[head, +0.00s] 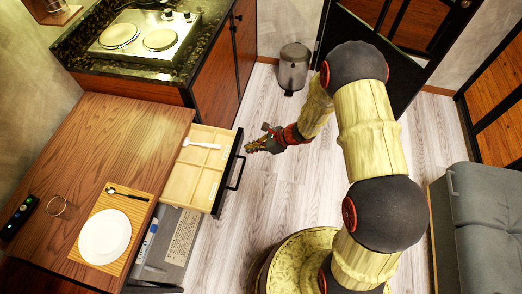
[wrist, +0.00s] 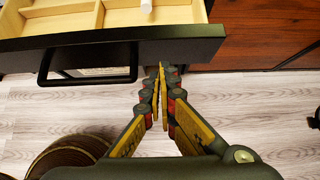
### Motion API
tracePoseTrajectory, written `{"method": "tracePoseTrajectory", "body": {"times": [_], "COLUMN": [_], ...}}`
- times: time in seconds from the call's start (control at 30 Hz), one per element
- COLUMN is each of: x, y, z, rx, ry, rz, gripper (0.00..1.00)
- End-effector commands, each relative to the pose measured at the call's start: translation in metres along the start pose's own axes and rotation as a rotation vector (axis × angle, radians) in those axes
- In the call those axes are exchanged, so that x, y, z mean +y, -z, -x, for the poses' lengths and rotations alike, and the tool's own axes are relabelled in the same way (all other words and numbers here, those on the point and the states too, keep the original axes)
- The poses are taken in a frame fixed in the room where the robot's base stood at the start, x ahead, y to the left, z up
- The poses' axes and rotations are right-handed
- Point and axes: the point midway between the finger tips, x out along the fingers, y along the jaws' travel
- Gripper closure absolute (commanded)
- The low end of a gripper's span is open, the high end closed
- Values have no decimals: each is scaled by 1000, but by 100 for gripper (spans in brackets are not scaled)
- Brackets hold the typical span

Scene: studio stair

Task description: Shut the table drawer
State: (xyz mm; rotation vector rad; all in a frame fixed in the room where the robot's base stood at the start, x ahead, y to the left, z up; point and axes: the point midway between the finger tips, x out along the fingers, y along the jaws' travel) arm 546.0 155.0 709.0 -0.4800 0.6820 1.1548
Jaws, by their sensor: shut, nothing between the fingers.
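The table drawer (head: 195,170) stands open, sticking out to the right from under the wooden table (head: 120,140) in the head view. It has pale wooden compartments and a dark front with a black bar handle (head: 237,172). A white utensil (head: 202,144) lies in a far compartment. In the wrist view the dark drawer front (wrist: 120,45) crosses the top, with the handle (wrist: 85,62) to the left of my gripper. My gripper (wrist: 162,68) is shut and empty, its fingertips close to the lower edge of the front. In the head view my gripper (head: 250,147) is just right of the drawer front; contact cannot be told.
A placemat (head: 142,207) with a white plate (head: 105,237) and a spoon lies on the table. Behind is a counter with a hob (head: 145,35). A bin (head: 293,68) stands at the back, a grey sofa (head: 490,215) at right. Floor between is clear.

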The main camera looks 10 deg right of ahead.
Motion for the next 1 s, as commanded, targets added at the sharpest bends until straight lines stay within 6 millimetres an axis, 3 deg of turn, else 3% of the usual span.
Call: {"method": "tracePoseTrajectory", "body": {"times": [0.17,0.67,0.87,1.0], "x": [1,1,1,2], "y": [-8,-12,-27,-48], "z": [-10,-12,-28,-49], "rx": [0,0,0,-1], "ry": [-2,-2,-3,-4], "rz": [0,0,3,5], "gripper": [100,100,100,100]}}
